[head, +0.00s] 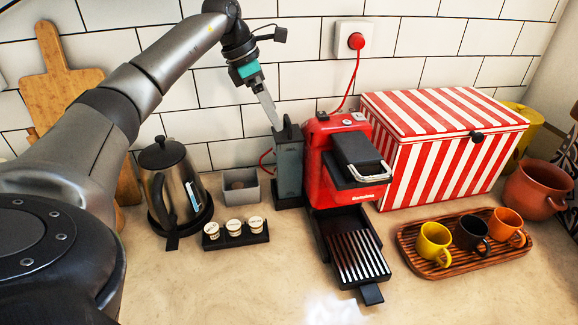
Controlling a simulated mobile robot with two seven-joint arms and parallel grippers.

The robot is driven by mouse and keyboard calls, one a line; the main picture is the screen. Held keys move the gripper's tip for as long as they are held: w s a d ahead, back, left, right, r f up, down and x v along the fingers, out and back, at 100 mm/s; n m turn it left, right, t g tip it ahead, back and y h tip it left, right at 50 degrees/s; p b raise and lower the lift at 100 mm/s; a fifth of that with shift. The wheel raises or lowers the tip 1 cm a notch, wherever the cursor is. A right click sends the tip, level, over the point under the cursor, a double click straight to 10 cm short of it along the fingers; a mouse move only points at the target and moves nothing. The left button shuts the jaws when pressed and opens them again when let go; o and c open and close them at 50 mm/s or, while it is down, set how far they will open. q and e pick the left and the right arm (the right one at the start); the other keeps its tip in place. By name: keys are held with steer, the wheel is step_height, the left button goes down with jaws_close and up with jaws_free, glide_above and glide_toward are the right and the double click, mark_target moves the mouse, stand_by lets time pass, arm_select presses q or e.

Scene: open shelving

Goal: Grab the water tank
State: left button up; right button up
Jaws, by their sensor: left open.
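The water tank (289,172) is a narrow, upright dark grey container standing against the left side of the red coffee machine (328,150). It stands on a low dark base. My left gripper (274,122) comes down from above with its fingers at the tank's top edge. It is open, and I cannot tell whether a finger touches the tank or is in front of it. My right gripper is not in view.
A kettle (172,185), a small grey box (240,188) and a pod holder (236,233) stand left of the tank. The machine's drip tray (355,255) sticks out in front. A striped box (440,150) and a wooden tray (412,250) of cups are right. The front counter is clear.

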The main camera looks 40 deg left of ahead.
mark_target(285, 133)
arm_select(q)
steer(key=x, duration=0.3)
steer(key=shift+w+f, duration=0.1)
steer(key=shift+w+d+f, duration=0.15)
steer(key=shift+w+f, duration=0.1)
steer(key=shift+f, duration=0.35)
steer(key=x, duration=0.5)
steer(key=shift+b, duration=0.35)
steer(key=shift+r, duration=0.1)
steer(key=c, duration=0.5)
jaws_close()
steer(key=shift+r, duration=0.1)
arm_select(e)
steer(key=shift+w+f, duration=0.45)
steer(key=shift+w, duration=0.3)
